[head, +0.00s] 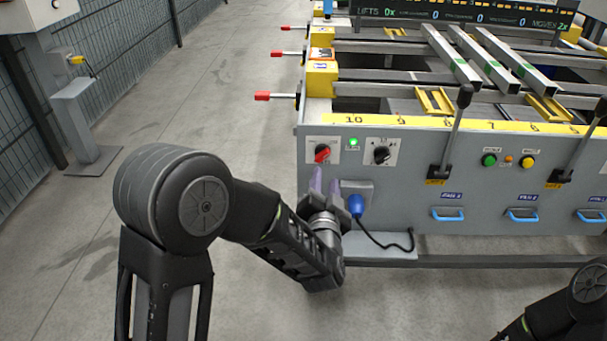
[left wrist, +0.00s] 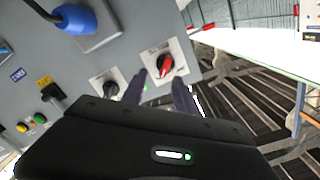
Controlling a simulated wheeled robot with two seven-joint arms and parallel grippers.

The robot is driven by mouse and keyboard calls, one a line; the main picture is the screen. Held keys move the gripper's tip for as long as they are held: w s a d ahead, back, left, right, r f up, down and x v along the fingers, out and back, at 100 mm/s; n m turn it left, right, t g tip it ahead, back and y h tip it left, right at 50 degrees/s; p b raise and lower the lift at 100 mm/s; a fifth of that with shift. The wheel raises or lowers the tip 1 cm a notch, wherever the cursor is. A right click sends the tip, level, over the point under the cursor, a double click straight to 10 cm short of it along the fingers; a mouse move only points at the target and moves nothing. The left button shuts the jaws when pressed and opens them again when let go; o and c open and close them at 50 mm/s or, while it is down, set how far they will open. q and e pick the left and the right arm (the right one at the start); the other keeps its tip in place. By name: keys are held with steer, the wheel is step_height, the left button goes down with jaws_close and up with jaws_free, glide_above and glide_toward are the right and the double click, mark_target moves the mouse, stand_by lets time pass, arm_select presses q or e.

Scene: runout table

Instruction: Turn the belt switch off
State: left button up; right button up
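A red rotary switch (head: 321,153) on a white plate sits at the left end of the grey table front. It also shows in the left wrist view (left wrist: 166,66), its red handle tilted. A black rotary switch (head: 381,155) on a second white plate is to its right. The labels are too small to read, so I cannot tell which is the belt switch. My left gripper (head: 325,180) is just below the red switch, fingers pointing up at the panel. In the left wrist view the fingers (left wrist: 159,88) are apart and empty, near the red knob. My right gripper is out of view.
A lit green lamp (head: 353,142) is between the switches. A blue plug (head: 356,205) with a black cable is right of my left gripper. Levers (head: 457,130) and green and yellow buttons (head: 508,160) are farther right. Open floor lies left of the table.

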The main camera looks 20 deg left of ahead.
mark_target(324, 157)
arm_select(q)
steer(key=shift+a+r+m, duration=0.25)
steer(key=shift+r+m, duration=0.15)
steer(key=shift+m, duration=0.2)
steer(key=shift+w, duration=0.1)
steer(key=b+x, duration=0.1)
steer(key=x, duration=0.6)
steer(key=shift+w+a, duration=0.15)
steer(key=shift+w, duration=0.15)
steer(key=shift+c, duration=0.4)
jaws_close()
